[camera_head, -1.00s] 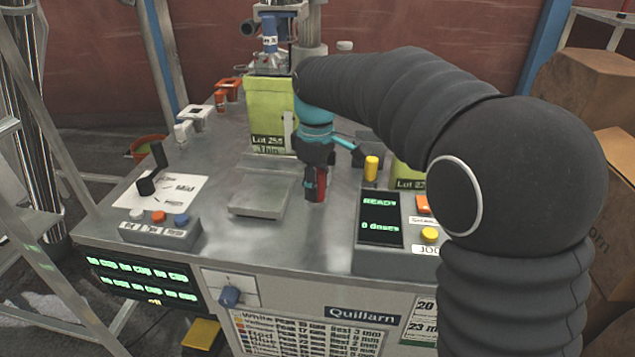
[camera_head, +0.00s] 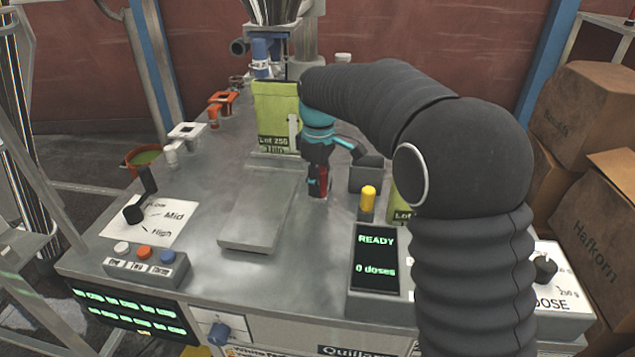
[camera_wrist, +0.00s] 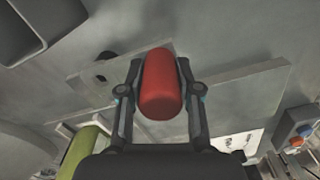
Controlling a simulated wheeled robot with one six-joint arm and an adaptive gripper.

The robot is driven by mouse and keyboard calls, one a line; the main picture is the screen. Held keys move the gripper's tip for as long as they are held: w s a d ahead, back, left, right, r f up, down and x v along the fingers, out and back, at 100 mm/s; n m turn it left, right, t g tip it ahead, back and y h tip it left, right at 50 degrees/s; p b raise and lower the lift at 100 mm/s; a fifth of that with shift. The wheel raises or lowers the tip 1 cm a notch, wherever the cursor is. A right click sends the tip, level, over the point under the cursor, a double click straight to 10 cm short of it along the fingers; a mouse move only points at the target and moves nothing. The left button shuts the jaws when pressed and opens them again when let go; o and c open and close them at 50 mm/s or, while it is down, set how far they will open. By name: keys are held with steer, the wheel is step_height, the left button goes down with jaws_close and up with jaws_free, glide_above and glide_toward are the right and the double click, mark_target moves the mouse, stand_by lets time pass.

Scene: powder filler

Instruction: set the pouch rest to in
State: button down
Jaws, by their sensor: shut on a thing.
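A red knob (camera_wrist: 160,85) sits between the two fingers of my gripper (camera_wrist: 160,92) in the wrist view, and the fingers are shut on it. In the head view the red knob (camera_head: 320,183) shows under my gripper (camera_head: 318,172), right of a flat grey metal plate (camera_head: 255,215) that may be the pouch rest. In the wrist view a metal bar (camera_wrist: 245,88) runs behind the knob. The knob's base is hidden, so I cannot tell how it joins the bar. A green pouch (camera_head: 277,110) marked Lot 250 Thin stands behind the plate.
A yellow knob (camera_head: 368,198) and a display reading READY, 0 doses (camera_head: 376,255) stand right of my gripper. A black selector lever (camera_head: 140,205), a button box (camera_head: 145,268) and white and orange holders (camera_head: 187,131) lie left.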

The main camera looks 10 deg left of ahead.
steer(key=shift+w+r, duration=0.1)
steer(key=shift+w, duration=0.15)
steer(key=c, duration=0.8)
jaws_free()
steer(key=shift+w, duration=0.1)
step_height(320, 180, up, 11)
steer(key=shift+r, duration=0.45)
